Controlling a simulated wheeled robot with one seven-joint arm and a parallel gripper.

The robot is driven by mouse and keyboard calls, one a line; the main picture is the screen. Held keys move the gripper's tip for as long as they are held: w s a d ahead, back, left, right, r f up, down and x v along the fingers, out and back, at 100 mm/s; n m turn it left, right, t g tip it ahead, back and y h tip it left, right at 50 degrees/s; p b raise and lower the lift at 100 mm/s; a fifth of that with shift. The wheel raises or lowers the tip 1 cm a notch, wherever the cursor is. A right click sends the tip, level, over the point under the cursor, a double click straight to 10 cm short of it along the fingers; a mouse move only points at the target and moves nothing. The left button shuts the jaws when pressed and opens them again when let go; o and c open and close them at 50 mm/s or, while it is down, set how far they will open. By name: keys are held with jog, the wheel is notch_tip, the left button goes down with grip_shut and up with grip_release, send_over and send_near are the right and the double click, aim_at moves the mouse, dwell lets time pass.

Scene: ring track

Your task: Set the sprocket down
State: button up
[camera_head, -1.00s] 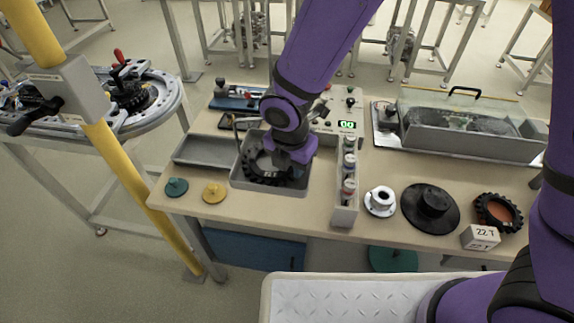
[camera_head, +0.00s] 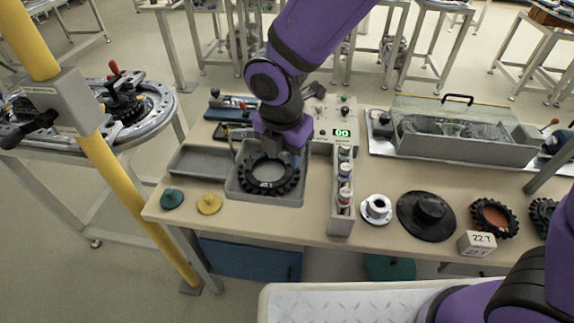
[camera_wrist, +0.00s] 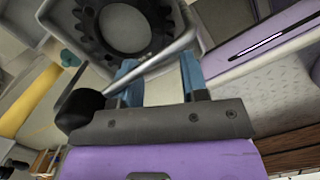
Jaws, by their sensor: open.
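The sprocket (camera_head: 268,188) is a black toothed ring lying flat in the grey square tray (camera_head: 262,200) on the bench. In the wrist view the sprocket (camera_wrist: 88,28) lies beyond the fingers, inside the tray walls. My gripper (camera_head: 296,151) is above the back right part of the tray, apart from the sprocket. In the wrist view its two blue fingers (camera_wrist: 162,78) stand apart with nothing between them.
A black knob with a metal rod (camera_wrist: 80,108) passes close to my fingers in the wrist view. A shallow tray (camera_head: 202,161) is to the left, and a bottle rack (camera_head: 341,222) to the right. A flanged hub (camera_head: 376,209) and a black disc (camera_head: 427,216) stand further right.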

jog(key=shift+s+a+r, duration=0.1)
jog(key=shift+s+r, duration=0.05)
jog(key=shift+r, duration=0.95)
jog(key=shift+s+a+r, duration=0.1)
jog(key=shift+r, duration=0.95)
jog(key=d+r+m+t, duration=0.1)
jog(key=d+r+m, duration=0.55)
jog(key=d, duration=0.25)
jog(key=d+r+m+t, duration=0.1)
jog(key=d+r+m, duration=0.5)
jog(key=d+m, duration=0.3)
jog(key=s+d+r+m+t, duration=0.2)
jog(key=s+d+r+m, duration=0.3)
jog(key=s+d+m, duration=0.5)
jog(key=shift+s+d+m+y, duration=0.35)
jog(key=shift+d+m, duration=1.4)
jog(key=shift+m, duration=0.6)
